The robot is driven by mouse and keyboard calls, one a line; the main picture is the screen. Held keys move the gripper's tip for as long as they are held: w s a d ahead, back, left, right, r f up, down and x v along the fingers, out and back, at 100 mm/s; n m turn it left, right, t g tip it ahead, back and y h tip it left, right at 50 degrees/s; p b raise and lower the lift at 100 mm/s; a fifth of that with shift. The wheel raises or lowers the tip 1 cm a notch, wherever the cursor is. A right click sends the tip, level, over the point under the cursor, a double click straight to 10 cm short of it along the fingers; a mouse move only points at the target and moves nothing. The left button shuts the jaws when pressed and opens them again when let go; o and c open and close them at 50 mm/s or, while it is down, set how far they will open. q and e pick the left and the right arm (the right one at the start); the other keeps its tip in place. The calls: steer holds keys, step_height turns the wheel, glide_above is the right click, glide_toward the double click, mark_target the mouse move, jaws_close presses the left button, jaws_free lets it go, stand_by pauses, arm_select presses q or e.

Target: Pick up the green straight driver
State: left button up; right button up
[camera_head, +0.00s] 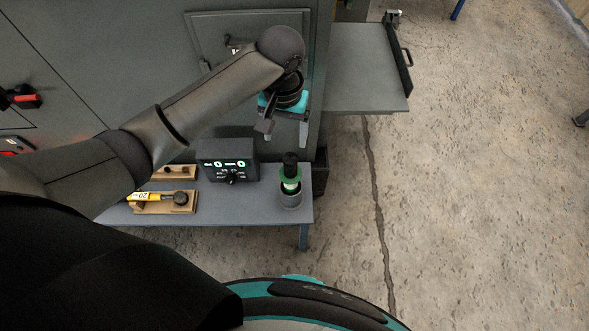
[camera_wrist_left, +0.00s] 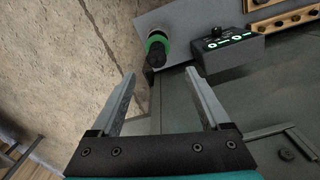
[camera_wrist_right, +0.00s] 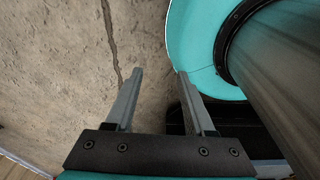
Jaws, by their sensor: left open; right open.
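The green straight driver (camera_head: 290,172) stands upright in a grey round holder (camera_head: 290,200) at the right front corner of the shelf. It has a black upper part and a green band. In the left wrist view the driver (camera_wrist_left: 157,46) shows beyond the fingertips, near the top. My left gripper (camera_head: 287,137) is open and empty, above and behind the driver, in front of the cabinet. It also shows open in the left wrist view (camera_wrist_left: 165,88). My right gripper (camera_wrist_right: 158,75) is open and empty over the floor, beside my own base.
The grey shelf (camera_head: 240,205) also carries a dark control box (camera_head: 228,162) with green displays. A yellow tool (camera_head: 150,197) lies on a wooden stand (camera_head: 182,208) at the left. The cabinet (camera_head: 110,70) rises behind. A grey side platform (camera_head: 365,70) juts out at right; open floor lies beyond.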

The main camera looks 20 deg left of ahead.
mark_target(287, 159)
arm_select(q)
steer(key=f, duration=0.2)
steer(key=f+b, duration=0.1)
steer(key=shift+w, duration=0.25)
step_height(287, 159, down, 6)
steer(key=shift+f+b, duration=0.25)
steer(key=shift+b, duration=1)
steer(key=shift+f+b, duration=0.3)
steer(key=shift+f, duration=0.5)
steer(key=f, duration=0.1)
steer(key=f+b, duration=0.2)
steer(key=shift+w+d+f, duration=0.15)
steer(key=shift+w+d, duration=0.1)
steer(key=shift+d, duration=0.1)
steer(key=shift+f, duration=0.75)
steer(key=c, duration=0.7)
jaws_close()
arm_select(e)
step_height(287, 159, down, 7)
steer(key=d, duration=0.2)
steer(key=shift+s+d, duration=0.15)
steer(key=shift+s, duration=0.25)
